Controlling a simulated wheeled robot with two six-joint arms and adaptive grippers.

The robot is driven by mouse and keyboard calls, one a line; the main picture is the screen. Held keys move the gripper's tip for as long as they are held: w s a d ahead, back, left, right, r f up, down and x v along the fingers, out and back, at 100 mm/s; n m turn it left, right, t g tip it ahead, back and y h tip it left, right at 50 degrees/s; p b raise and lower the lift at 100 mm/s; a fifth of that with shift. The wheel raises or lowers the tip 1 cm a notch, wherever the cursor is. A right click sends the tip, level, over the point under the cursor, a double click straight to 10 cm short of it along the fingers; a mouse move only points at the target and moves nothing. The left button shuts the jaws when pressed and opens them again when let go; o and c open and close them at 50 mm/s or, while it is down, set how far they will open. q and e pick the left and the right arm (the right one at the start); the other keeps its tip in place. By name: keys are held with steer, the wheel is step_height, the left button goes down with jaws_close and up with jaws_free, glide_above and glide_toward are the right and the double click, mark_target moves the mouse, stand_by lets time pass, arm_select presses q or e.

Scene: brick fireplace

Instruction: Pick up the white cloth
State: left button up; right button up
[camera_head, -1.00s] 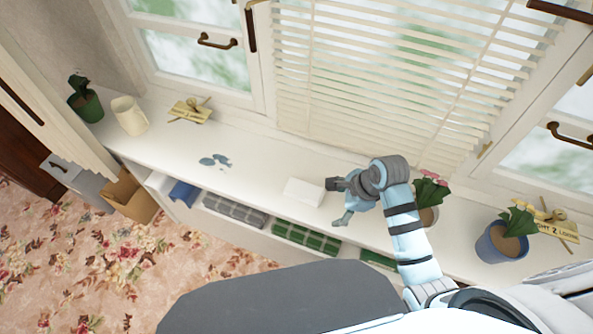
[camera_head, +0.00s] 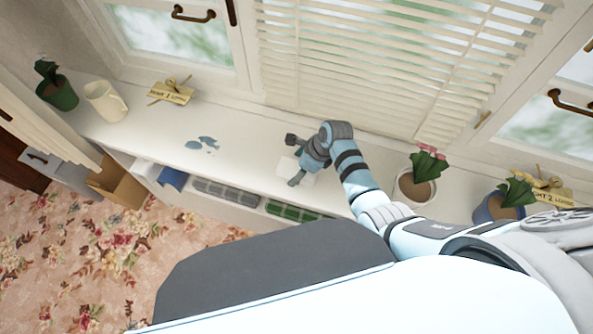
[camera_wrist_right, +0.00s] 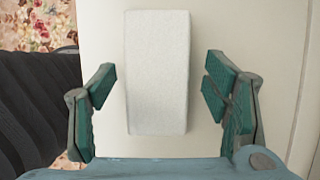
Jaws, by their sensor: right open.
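The white cloth (camera_head: 284,166) lies flat on the white windowsill shelf, partly hidden by my right gripper in the head view. In the right wrist view the cloth (camera_wrist_right: 158,72) is a white rectangular block shape between the fingers. My right gripper (camera_head: 290,160) is open over the cloth. In the wrist view the fingers of the right gripper (camera_wrist_right: 160,88) stand on either side of it, with gaps on both sides. My left gripper is not in view.
Window blinds (camera_head: 385,65) stand behind. Green and grey items sit below.

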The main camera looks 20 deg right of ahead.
steer(key=shift+f, duration=0.1)
steer(key=shift+s, duration=0.15)
steer(key=shift+s+r, duration=0.15)
steer(key=shift+r, duration=0.05)
steer(key=shift+c, duration=1.3)
steer(key=c, duration=0.9)
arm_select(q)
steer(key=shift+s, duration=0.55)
arm_select(e)
steer(key=shift+o, duration=0.2)
